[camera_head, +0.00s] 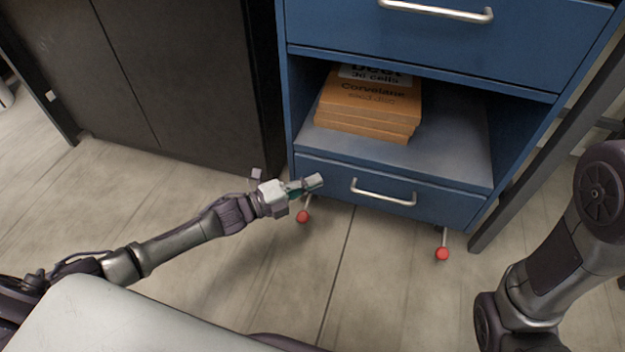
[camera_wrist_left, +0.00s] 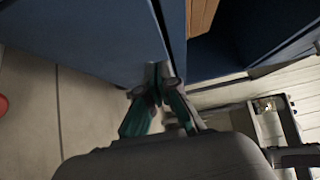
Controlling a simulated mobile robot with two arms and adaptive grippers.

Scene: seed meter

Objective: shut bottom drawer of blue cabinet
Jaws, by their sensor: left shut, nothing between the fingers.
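The blue cabinet (camera_head: 297,100) stands upright ahead of me. Its bottom drawer (camera_head: 335,182) with a silver bar handle (camera_head: 383,193) is below an open shelf; its front looks flush or nearly flush with the shelf edge, and I cannot tell if a small gap is left. My left gripper (camera_head: 316,182) is shut and empty at the left part of that drawer front, left of the handle. In the left wrist view its fingertips (camera_wrist_left: 158,82) are together close against a blue panel (camera_wrist_left: 85,35); contact is unclear. My right gripper is out of view.
Orange boxes (camera_head: 370,105) lie stacked on the open shelf. An upper drawer with a handle (camera_head: 437,11) is above. Red casters (camera_head: 442,254) are under the cabinet. A dark cabinet (camera_head: 190,75) stands to the left. The floor in front is clear.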

